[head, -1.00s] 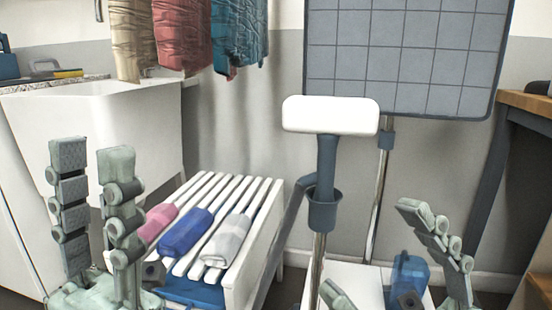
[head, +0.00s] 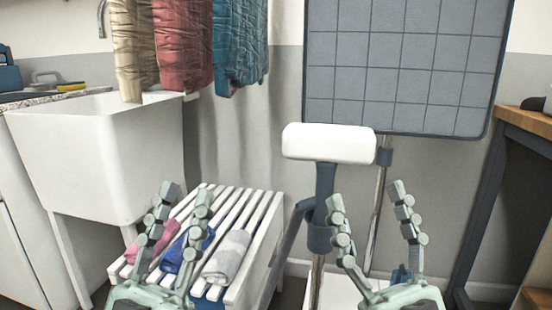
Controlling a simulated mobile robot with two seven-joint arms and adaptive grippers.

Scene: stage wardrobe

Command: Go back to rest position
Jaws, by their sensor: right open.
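My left gripper (head: 185,195) is at the lower left, fingers pointing up and apart, with nothing between them except the view of the bench behind. My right gripper (head: 366,195) is at the lower right, its fingers spread wide and empty. Both palms sit at the bottom edge of the head view. The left fingers partly cover the pink roll and the blue roll on the white slatted bench.
The white slatted bench (head: 262,205) holds a pink roll (head: 140,250), a blue roll (head: 173,258) and a grey-white roll (head: 228,257). A white sink (head: 95,160) stands left. A stand with a white head (head: 328,143) and a grid board (head: 405,65) are behind. A wooden table (head: 525,121) is right.

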